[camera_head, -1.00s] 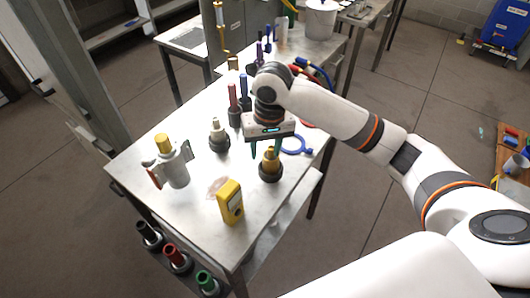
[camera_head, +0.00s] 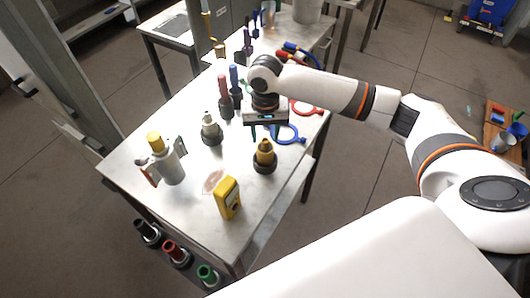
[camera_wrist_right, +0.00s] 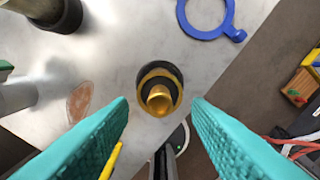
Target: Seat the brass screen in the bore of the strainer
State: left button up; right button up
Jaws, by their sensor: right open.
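The brass screen (camera_head: 264,154) stands upright in a dark round holder on the metal table. In the right wrist view the brass screen (camera_wrist_right: 159,97) shows from above, between the fingertips. My right gripper (camera_head: 264,132) is open and empty above it, pointing down; its teal fingers (camera_wrist_right: 162,108) lie either side of the screen without visible contact. What looks like the strainer (camera_head: 170,167) is a grey upright body with side parts and a yellow top, at the table's left; its bore is not visible. My left gripper is not in view.
A yellow box-shaped meter (camera_head: 227,198) stands at the front, beside a pinkish patch (camera_head: 213,182). A pale fitting in a dark holder (camera_head: 211,129) stands behind the strainer. A blue ring (camera_head: 290,134) and a red ring (camera_head: 306,108) lie to the right. Several coloured tools stand farther back.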

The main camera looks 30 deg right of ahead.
aim_at(265, 141)
jog(key=shift+s+f, duration=0.1)
jog(key=shift+f, duration=1.45)
jog(key=shift+c, duration=0.6)
grip_shut()
jog(key=shift+r, duration=0.1)
